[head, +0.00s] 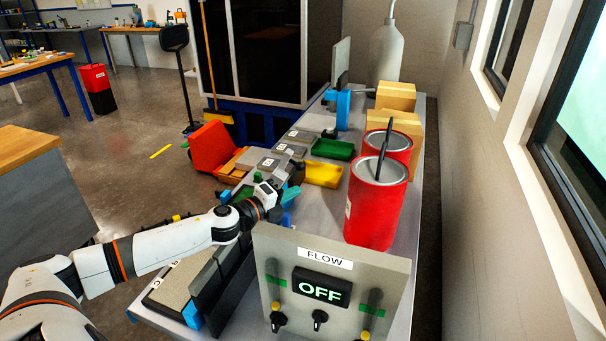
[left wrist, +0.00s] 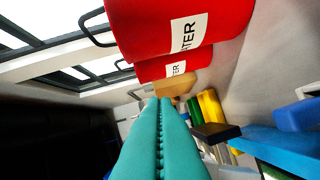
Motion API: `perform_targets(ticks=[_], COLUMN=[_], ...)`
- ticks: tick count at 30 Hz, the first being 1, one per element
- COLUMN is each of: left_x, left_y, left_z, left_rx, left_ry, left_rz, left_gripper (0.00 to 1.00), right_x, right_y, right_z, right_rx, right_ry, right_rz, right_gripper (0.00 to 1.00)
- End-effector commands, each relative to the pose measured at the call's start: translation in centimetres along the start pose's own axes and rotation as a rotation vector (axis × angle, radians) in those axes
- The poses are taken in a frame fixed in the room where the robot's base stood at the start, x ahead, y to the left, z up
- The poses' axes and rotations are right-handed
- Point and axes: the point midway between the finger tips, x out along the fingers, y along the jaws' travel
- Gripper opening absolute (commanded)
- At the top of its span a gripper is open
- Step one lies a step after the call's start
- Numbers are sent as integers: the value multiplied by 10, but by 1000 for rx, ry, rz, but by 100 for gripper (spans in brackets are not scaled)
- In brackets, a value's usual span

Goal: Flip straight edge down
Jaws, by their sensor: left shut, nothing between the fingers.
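My left gripper (head: 291,195) reaches over the bench from the left, behind the FLOW panel. Its teal fingers also show in the left wrist view (left wrist: 163,140), pressed together with nothing between them. A long dark plate (head: 216,283) stands tilted beside a pale labelled board, left of the panel; I cannot tell for sure whether it is the straight edge. The gripper is apart from this plate, farther back along the bench. In the left wrist view a dark block (left wrist: 215,132) and a blue bar (left wrist: 283,148) lie right of the fingers. My right gripper is not in view.
The FLOW panel (head: 335,270) reads OFF and stands at the bench's front. Two red cans (head: 372,212) stand on the right, with cardboard boxes (head: 396,96) behind. A yellow tray (head: 323,174) and a green tray (head: 332,149) lie beyond the gripper. Windows line the right wall.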

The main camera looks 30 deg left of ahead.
Motion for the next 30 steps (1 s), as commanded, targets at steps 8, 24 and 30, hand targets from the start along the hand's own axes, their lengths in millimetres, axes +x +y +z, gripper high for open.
perform_targets(ticks=[8, 24, 30], left_x=[42, 79, 78], left_y=[6, 1, 1], left_z=[0, -32, -37], left_rx=[-2, 1, 1], left_ry=[0, -1, -2], left_rz=[5, 0, 0], left_gripper=[0, 0, 0], right_x=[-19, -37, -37], right_y=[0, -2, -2], right_z=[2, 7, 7], right_rx=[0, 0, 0], right_ry=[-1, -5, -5], right_rz=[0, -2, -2], right_gripper=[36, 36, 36])
